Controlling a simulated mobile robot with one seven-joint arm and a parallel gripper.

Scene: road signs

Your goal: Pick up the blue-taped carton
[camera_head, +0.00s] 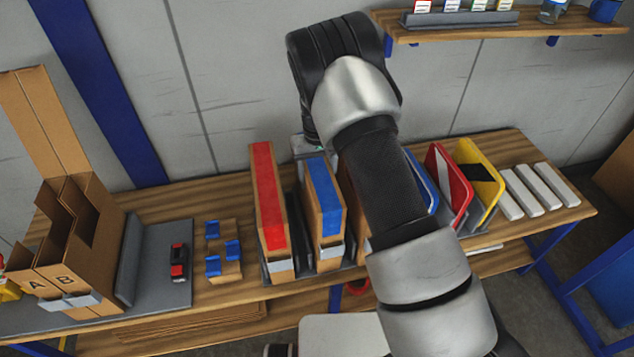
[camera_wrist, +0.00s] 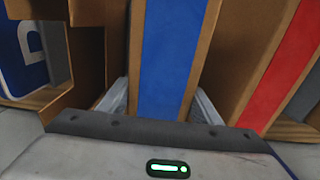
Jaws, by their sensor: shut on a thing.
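The blue-taped carton (camera_head: 326,200) is a narrow upright brown box with a blue strip along its top. It stands in a dark rack on the wooden bench, between the red-taped carton (camera_head: 268,200) and another brown carton mostly hidden by my arm. In the wrist view the blue-taped carton (camera_wrist: 172,50) runs up the middle between my two fingers. My gripper (camera_wrist: 160,103) is shut on its near end, one finger on each side. In the head view my gripper is mostly hidden behind the carton's top and my wrist.
The red-taped carton (camera_wrist: 283,70) is close on the right in the wrist view. Road signs, including a yellow one (camera_head: 485,180), stand right of my arm. White bars (camera_head: 540,187) lie farther right. Blue-ended blocks (camera_head: 222,250) and an open carton (camera_head: 75,240) are left.

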